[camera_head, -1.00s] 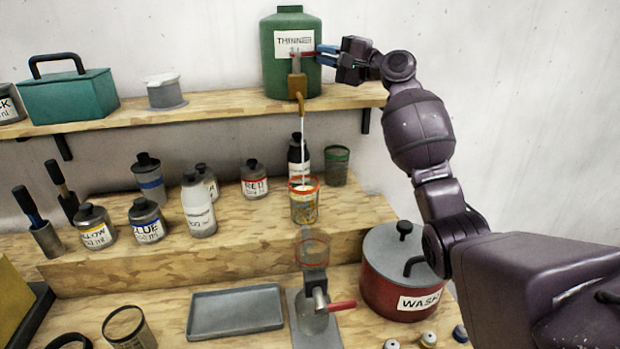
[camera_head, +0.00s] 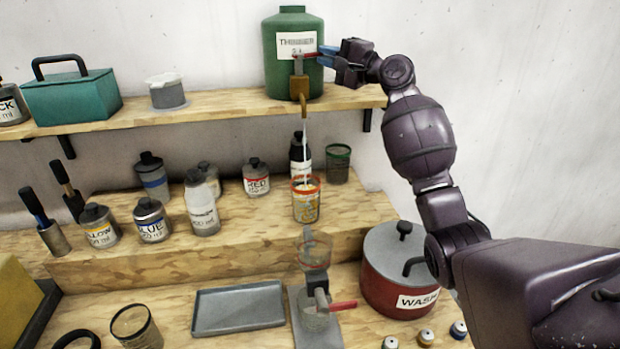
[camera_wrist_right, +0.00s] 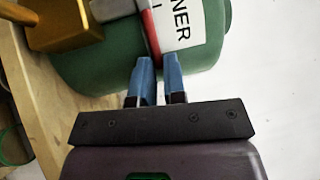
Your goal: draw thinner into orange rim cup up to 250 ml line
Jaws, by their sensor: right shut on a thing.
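The green thinner container (camera_head: 291,70) stands on the upper shelf with a brass tap (camera_head: 299,88) at its front. My right gripper (camera_head: 322,55) is shut on the tap's red lever (camera_head: 306,55); in the right wrist view, the blue fingertips (camera_wrist_right: 160,62) meet the red lever (camera_wrist_right: 149,30) beside the label. A thin pale stream (camera_head: 305,140) falls from the tap into the orange rim cup (camera_head: 306,203) on the step below. The cup stands upright with pale liquid inside; its level against the marks is too small to read. My left gripper is not in view.
A green-rimmed cup (camera_head: 338,163) and a dark bottle (camera_head: 299,158) stand close behind the orange rim cup. Several paint bottles stand to its left. Below are a red wash pot (camera_head: 398,280), a grey tray (camera_head: 240,309) and a stand with a red handle (camera_head: 318,303).

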